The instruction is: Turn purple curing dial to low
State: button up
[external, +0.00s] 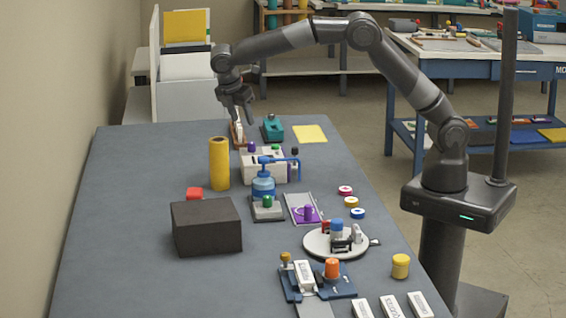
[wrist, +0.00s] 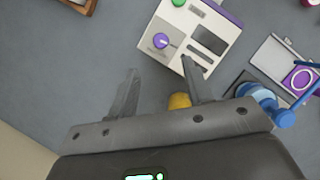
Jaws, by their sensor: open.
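The purple dial (wrist: 161,41) is a round knob on the face of a white control box (wrist: 205,45), beside a dark panel and near a green knob (wrist: 179,3). Its setting marks are too small to read. In the external view the purple dial (external: 252,146) shows on top of the white box (external: 262,166), beyond the yellow cylinder. My gripper (external: 239,119) points down above the far part of the table, behind the box. In the wrist view my gripper (wrist: 160,69) is open and empty, with the dial ahead of its fingertips and apart from them.
A tall yellow cylinder (external: 219,164) stands left of the box. A blue pump bottle (external: 263,186) stands in front of it. A plate with another purple part (external: 308,212), a teal device (external: 272,128) and a black block (external: 206,228) are nearby.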

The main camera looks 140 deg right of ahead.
aim_at(250, 143)
jog(key=x, duration=1)
jog(key=shift+f, duration=0.15)
jog(key=c, duration=1)
jog(key=shift+m, duration=0.4)
jog(key=m+y, duration=0.1)
jog(key=m, duration=0.1)
jog(key=m+y, duration=0.1)
jog(key=m, duration=0.1)
jog(key=shift+d+m+t, duration=0.15)
jog(key=shift+m+t, duration=0.15)
jog(key=m+y, duration=0.1)
jog(key=m, duration=0.2)
jog(key=m+t+y, duration=0.1)
jog(key=m, duration=0.2)
jog(key=shift+s+d+t, duration=0.1)
jog(key=shift+s+t, duration=0.05)
jog(key=shift+t, duration=0.15)
jog(key=shift+m, duration=0.3)
